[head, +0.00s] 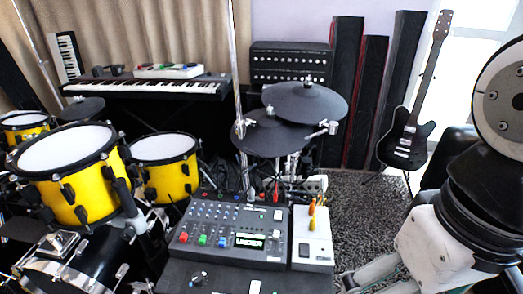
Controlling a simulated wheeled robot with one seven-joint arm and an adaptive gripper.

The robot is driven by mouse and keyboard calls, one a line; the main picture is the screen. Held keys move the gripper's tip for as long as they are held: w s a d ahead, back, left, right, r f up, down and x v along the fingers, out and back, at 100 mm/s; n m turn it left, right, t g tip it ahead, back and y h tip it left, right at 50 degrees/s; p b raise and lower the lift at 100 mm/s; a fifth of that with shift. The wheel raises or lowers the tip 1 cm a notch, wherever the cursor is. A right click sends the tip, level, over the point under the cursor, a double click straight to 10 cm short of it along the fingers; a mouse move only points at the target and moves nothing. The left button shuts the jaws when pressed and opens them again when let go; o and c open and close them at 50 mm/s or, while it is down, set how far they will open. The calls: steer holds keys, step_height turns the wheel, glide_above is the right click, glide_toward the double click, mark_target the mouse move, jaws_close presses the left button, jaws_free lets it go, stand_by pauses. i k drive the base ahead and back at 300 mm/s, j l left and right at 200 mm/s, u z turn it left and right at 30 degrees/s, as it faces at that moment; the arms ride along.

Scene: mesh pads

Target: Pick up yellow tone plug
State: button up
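A small yellow plug (311,223) stands upright on the top of a pale grey box (312,250), to the right of the mixer. A red-orange piece just above it looks like another plug or part of the same one; they are too small to separate surely. My arm comes in from the right edge. Grey finger-like parts, which look like my gripper (372,274), are low in the picture, right of the pale box and apart from the yellow plug. Their tips are partly cut off, and I cannot tell whether they are open.
A grey mixer (228,238) with coloured buttons stands left of the pale box. Black cymbal pads (303,103) rise behind it. Yellow drums (70,175) fill the left. A keyboard (150,88) and black guitar (408,140) stand farther back. Open carpet (365,205) lies behind my arm.

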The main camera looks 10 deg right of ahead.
mark_target(312, 228)
steer(key=k+l, duration=0.7)
steer(key=k, duration=0.15)
